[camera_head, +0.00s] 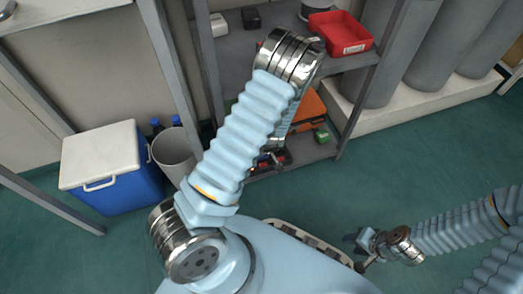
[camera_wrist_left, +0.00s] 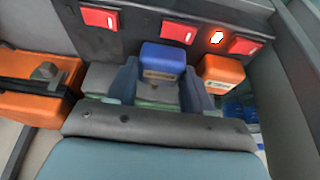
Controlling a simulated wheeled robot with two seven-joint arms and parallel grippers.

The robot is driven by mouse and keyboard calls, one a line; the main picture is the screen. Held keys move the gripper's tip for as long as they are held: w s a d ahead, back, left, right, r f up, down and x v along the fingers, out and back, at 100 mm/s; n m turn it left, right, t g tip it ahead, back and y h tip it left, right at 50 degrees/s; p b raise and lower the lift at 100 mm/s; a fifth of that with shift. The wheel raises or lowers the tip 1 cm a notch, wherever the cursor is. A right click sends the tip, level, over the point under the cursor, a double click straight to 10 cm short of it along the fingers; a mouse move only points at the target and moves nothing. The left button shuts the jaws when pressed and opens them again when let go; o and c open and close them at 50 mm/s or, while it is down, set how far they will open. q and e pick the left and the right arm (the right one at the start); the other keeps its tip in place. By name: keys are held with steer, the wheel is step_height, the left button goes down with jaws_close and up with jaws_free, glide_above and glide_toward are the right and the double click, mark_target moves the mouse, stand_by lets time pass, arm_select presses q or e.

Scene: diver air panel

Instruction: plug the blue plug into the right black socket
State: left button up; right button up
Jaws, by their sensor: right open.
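In the left wrist view a blue block-shaped piece with a pale label (camera_wrist_left: 163,60), which looks like the blue plug, stands ahead of my left gripper (camera_wrist_left: 158,88). The two dark blue-grey fingers are apart, one to each side of its lower part. I cannot tell whether they touch it. In the head view my left arm reaches to the grey shelf and hides its own gripper and the plug. My right gripper (camera_head: 363,250) is open and empty over the floor at lower right. I cannot make out any black socket for certain.
An orange block (camera_wrist_left: 222,72) stands right of the blue one. Red labelled pieces (camera_wrist_left: 180,32) line the dark panel behind. An orange case (camera_wrist_left: 38,85) lies at left. The head view shows a red bin (camera_head: 340,33) on the shelf, a cooler (camera_head: 105,160) and a grey bin (camera_head: 176,152).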

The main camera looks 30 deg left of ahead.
arm_select(q)
steer(key=shift+c, duration=1.2)
steer(key=o, duration=0.3)
steer(key=c, duration=0.6)
steer(key=shift+r+p, duration=1.65)
steer(key=shift+r, duration=0.15)
